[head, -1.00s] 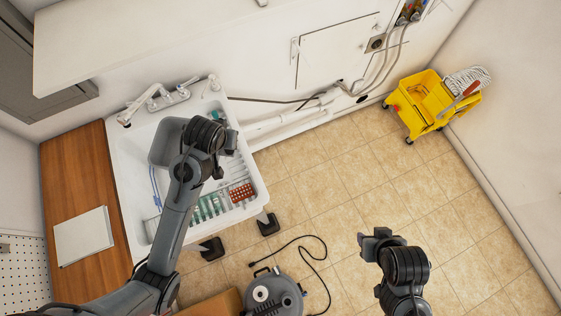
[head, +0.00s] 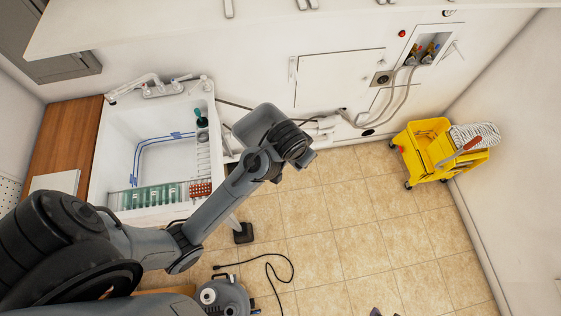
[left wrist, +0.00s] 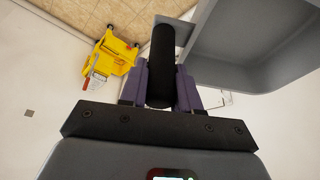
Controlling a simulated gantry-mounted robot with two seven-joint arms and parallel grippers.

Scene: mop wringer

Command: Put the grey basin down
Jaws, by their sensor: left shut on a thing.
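The grey basin (head: 257,118) is in the air right of the white sink in the head view, partly covered by my left wrist. In the left wrist view the basin (left wrist: 262,45) fills the upper right, its hollow showing and looking empty. My left gripper (left wrist: 161,88) is shut on the basin's black handle (left wrist: 163,50), a purple finger on each side. In the head view its fingers are hidden by the wrist. Only small dark tips, probably my right gripper (head: 384,312), show at the bottom edge; their opening cannot be told.
A yellow mop bucket (head: 430,150) stands at the right wall. A grey vacuum (head: 225,298) with a black cord is at the bottom. The tiled floor between is mostly clear.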

